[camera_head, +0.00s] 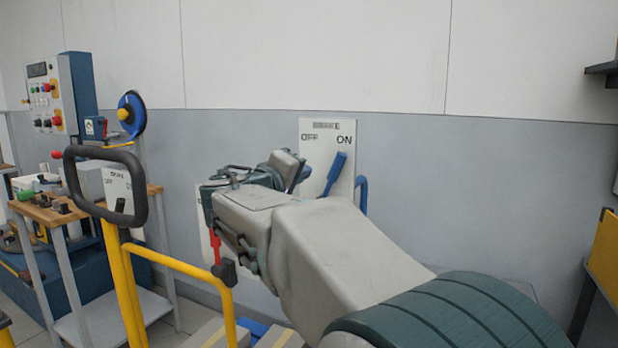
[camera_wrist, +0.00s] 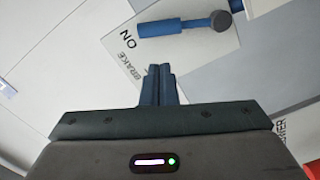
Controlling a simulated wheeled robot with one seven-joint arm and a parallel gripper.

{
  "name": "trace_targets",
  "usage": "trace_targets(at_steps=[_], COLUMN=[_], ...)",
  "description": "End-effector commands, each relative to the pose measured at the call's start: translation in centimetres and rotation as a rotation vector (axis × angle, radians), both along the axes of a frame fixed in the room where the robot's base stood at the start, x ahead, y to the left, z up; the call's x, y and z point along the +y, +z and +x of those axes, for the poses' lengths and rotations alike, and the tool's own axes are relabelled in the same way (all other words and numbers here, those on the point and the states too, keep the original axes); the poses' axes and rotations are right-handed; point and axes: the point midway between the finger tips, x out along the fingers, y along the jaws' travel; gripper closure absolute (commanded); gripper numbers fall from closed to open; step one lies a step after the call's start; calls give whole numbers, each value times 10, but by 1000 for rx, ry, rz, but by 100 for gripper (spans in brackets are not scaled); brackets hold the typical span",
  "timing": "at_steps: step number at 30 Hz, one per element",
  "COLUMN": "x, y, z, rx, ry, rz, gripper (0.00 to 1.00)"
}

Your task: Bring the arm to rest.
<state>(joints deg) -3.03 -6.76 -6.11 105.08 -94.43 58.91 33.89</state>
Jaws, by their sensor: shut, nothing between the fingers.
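My gripper (camera_wrist: 159,70) is shut and empty, with its blue fingertips together in the wrist view. In the head view my arm reaches from the lower right towards the wall, and the gripper (camera_head: 300,174) is beside a white switch panel (camera_head: 313,152) marked OFF and ON. A blue lever (camera_head: 335,174) on this panel leans up towards ON. In the wrist view the lever (camera_wrist: 180,26) is beyond the fingertips, with a visible gap. The panel (camera_wrist: 120,62) there shows ON and BRAKE. My arm hides part of the panel's lower left in the head view.
A red lever (camera_head: 215,245) shows just left of my arm. A yellow trolley frame with a black handle (camera_head: 140,185) stands at the left front. Behind it are a workbench (camera_head: 45,212) and a control box (camera_head: 50,95). A yellow-edged rack (camera_head: 606,250) is at far right.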

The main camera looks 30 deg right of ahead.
Motion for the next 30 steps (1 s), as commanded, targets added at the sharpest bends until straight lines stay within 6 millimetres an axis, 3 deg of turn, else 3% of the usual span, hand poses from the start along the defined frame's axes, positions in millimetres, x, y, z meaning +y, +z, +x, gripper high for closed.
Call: trace_targets(at_steps=[19, 25, 30], x=[2, 13, 42], y=[0, -18, -47], z=[-4, -33, -70], rx=[16, 124, 244], ry=[0, 2, 18], rz=[32, 253, 511], gripper=[100, 100, 100])
